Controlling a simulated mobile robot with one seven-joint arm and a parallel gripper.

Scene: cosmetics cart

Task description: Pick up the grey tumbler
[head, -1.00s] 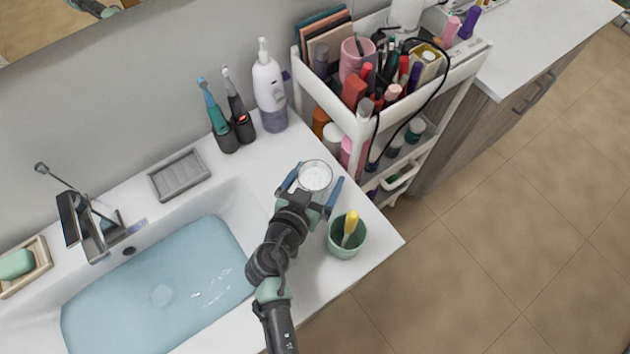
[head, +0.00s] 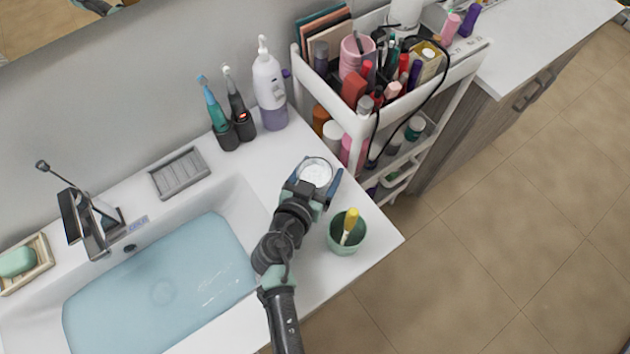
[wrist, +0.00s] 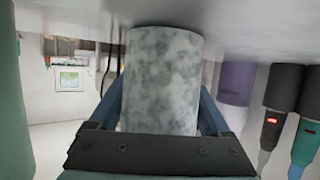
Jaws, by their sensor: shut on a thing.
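The grey tumbler (wrist: 162,80) has a mottled grey surface and fills the middle of the wrist view, between the two blue fingers. In the head view its pale round open top (head: 315,172) shows at the right end of the sink counter, with its side mostly hidden by my gripper. My gripper (head: 318,182) is shut on the tumbler, one finger on each side. In the wrist view, which appears upside down, the tumbler's base meets or lies very close to the white counter; I cannot tell a gap.
A green cup (head: 347,234) with a yellow-handled brush stands just right of my gripper, near the counter edge. Two electric toothbrushes (head: 230,122) and a white dispenser (head: 269,85) stand behind. The crowded white cart (head: 362,125) is behind right. The water-filled sink (head: 165,290) is left.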

